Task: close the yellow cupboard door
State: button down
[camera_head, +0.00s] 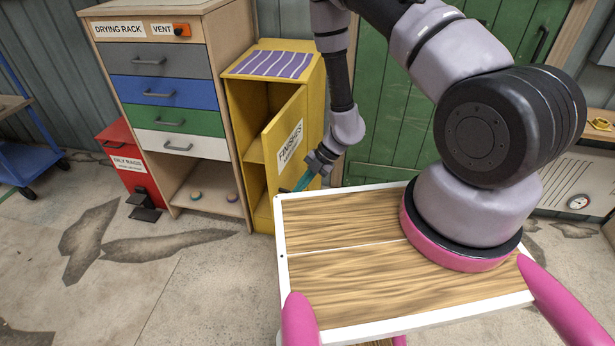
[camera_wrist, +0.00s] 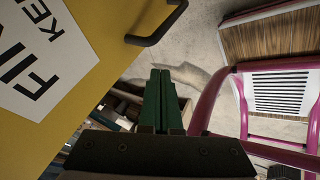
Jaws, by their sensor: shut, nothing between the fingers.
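The yellow cupboard (camera_head: 234,105) stands beside the drawer cabinet, and its door (camera_head: 271,148) is open, swung out toward me. The door bears a white "FINISHES" label (camera_head: 290,141), which also shows in part in the wrist view (camera_wrist: 38,62). A dark bar handle (camera_wrist: 158,30) is on the door face in the wrist view. My gripper (camera_head: 299,186) is low by the door's labelled outer face, near its handle end. Its teal fingers (camera_wrist: 160,100) are together and empty, below the handle in the wrist view. Whether they touch the door is not clear.
The drawer cabinet (camera_head: 158,92) and a red rag bin (camera_head: 128,165) stand left of the cupboard. A green door (camera_head: 400,110) is behind my arm. My wood-topped base fills the front, close to the cupboard. Open concrete floor (camera_head: 180,275) lies at left.

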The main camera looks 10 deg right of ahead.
aim_at(283, 190)
jog(key=a, duration=0.1)
jog(key=a+f, duration=0.1)
jog(key=a, duration=0.1)
jog(key=w+a+f, duration=0.1)
jog(key=shift+a, duration=0.2)
jog(key=shift+w+a, duration=0.3)
jog(key=shift+a, duration=0.1)
